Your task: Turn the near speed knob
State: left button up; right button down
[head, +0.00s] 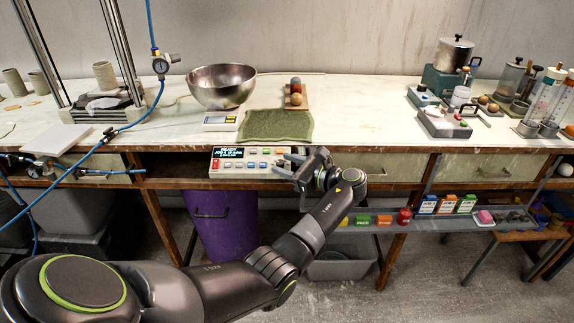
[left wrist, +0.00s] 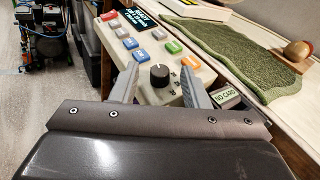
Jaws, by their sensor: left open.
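A black speed knob (left wrist: 159,75) with a white pointer mark sits on the near end of a pale control panel (left wrist: 150,93). The panel also shows in the head view (head: 229,173), set at the bench's front edge. My left gripper (left wrist: 159,82) is open, with one grey finger on each side of the knob. I cannot tell whether either finger touches it. In the head view the left gripper (head: 291,163) covers the panel's right end and hides the knob. My right gripper is in neither view.
Coloured buttons and a lit display (left wrist: 130,20) are on the panel. A "NO CARD" sign (left wrist: 227,97) is beside the right finger. A green mat (head: 278,125), steel bowl (head: 221,87) and white scale (head: 222,121) stand behind. Coloured boxes line a shelf below, right.

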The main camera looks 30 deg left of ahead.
pick_arm(q)
jog(key=s+d+r+b, duration=0.1)
jog(key=d+r+b, duration=0.1)
jog(key=d, duration=1.5)
jog(key=shift+d, duration=0.15)
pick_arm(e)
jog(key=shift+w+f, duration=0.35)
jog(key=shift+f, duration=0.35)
pick_arm(q)
jog(key=shift+s+r, duration=0.1)
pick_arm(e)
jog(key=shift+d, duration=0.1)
